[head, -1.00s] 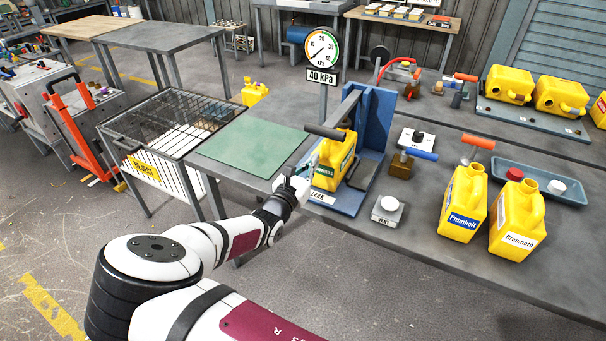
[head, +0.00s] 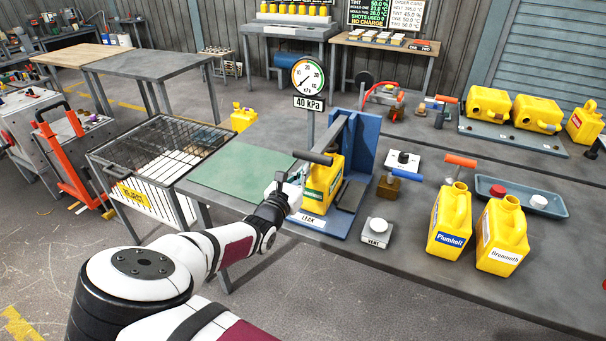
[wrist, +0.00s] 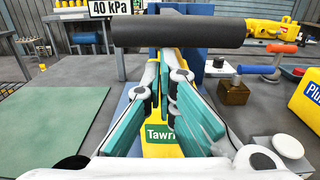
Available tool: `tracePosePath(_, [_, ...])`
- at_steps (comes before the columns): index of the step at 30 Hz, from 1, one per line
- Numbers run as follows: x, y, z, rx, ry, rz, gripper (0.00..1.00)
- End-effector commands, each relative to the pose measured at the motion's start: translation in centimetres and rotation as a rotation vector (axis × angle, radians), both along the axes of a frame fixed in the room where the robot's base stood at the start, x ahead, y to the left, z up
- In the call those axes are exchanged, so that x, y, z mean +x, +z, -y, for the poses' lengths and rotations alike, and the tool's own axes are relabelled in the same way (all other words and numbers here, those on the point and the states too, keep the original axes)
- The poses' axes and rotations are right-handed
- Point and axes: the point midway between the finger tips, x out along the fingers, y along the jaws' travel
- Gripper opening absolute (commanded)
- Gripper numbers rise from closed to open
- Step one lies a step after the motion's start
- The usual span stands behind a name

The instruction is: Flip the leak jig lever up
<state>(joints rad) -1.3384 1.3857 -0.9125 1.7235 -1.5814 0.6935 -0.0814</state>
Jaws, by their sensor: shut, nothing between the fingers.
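The leak jig (head: 361,146) is a blue frame on a blue base marked LEAK. Its lever ends in a black crosswise grip (head: 314,158); the lever arm slopes down from the blue upright toward the front. A yellow jerry can (head: 322,186) stands in the jig beneath the lever. My gripper (head: 296,180) is in front of the can. In the wrist view, the teal fingers of my gripper (wrist: 167,62) come together at the tips, just below the black grip (wrist: 185,33). Nothing shows between them. Whether the tips touch the grip, I cannot tell.
A gauge (head: 308,77) with a 40 kPa sign stands behind the jig. A white VENT button (head: 377,226) and two yellow cans (head: 451,222) are to the right. A green mat (head: 238,166) lies left, beside a wire crate (head: 183,209).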

Motion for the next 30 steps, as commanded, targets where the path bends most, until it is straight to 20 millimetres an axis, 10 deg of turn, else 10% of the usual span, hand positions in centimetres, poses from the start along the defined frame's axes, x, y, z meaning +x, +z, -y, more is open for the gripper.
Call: tracePosePath(30, [3.5,17.9,1.4,0.132,-0.002,-0.335,0.00])
